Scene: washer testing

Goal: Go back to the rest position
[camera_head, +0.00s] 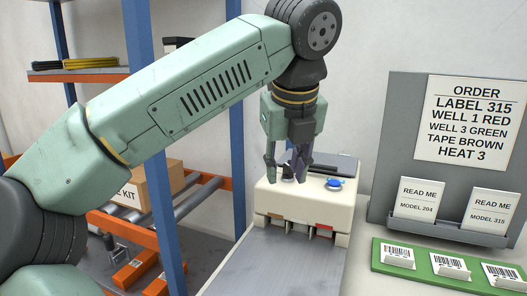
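My gripper (286,177) is at the end of my green arm, pointing down over the cream machine (265,200). Its two fingers are apart, with a gap between the tips. I see nothing held in it. A small dark part of the machine shows behind and between the fingertips; I cannot tell whether they touch it. A blue button (334,184) sits on the machine's top, just right of the gripper. The gripper hides part of the machine's top.
A grey board (398,130) on the right holds an order sheet (470,118) and two READ ME cards (416,203). A green tray (405,252) with white barcode labels lies before it. Blue shelf posts (150,130) and a cardboard box (155,185) stand left, behind my arm.

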